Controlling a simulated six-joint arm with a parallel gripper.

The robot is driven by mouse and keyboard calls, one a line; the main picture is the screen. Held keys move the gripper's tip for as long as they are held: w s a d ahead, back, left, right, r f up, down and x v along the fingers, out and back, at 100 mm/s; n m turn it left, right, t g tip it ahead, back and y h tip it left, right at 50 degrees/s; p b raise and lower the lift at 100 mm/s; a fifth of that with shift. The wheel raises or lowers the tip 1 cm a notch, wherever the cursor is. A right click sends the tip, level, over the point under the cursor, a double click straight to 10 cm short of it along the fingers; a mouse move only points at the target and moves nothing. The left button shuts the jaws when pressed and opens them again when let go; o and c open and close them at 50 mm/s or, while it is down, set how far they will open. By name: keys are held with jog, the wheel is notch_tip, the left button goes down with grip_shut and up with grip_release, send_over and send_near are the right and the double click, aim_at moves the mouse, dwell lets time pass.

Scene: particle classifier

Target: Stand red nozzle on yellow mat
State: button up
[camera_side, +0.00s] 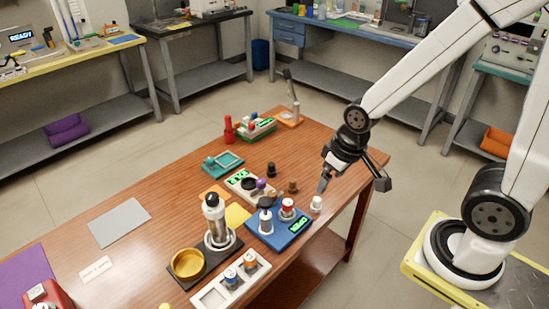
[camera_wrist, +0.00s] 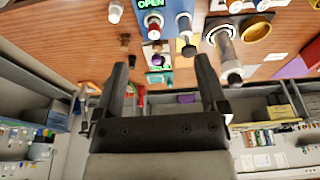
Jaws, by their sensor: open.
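The red nozzle (camera_side: 288,207), a short white piece with a red top, stands upright in the blue device (camera_side: 266,237), whose lit display is at its right. It also shows in the wrist view (camera_wrist: 153,31). The yellow mat (camera_side: 238,214) lies flat on the table left of the blue device, partly hidden behind the clear column. No object shows on its visible part. My gripper (camera_side: 324,184) is open and empty, above the table's right side, right of and behind the nozzle. In the wrist view its two fingers (camera_wrist: 162,72) stand wide apart with nothing between them.
A tall clear column (camera_side: 216,222) and a gold bowl (camera_side: 188,263) stand left of the device. A white rack (camera_side: 210,298) with blue and orange-topped pieces is in front. A white cap (camera_side: 316,204) and brown pieces (camera_side: 293,186) stand near my gripper. The left table is mostly clear.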

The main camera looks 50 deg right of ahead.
jog(key=shift+w, duration=0.15)
jog(key=n+g, duration=0.3)
jog(key=n, duration=1)
send_over(288, 202)
notch_tip(288, 202, down, 16)
jog(key=shift+d+r, duration=0.15)
jog(key=shift+r, duration=0.1)
jog(key=shift+f, duration=1.25)
jog(key=shift+f, duration=2.65)
grip_shut()
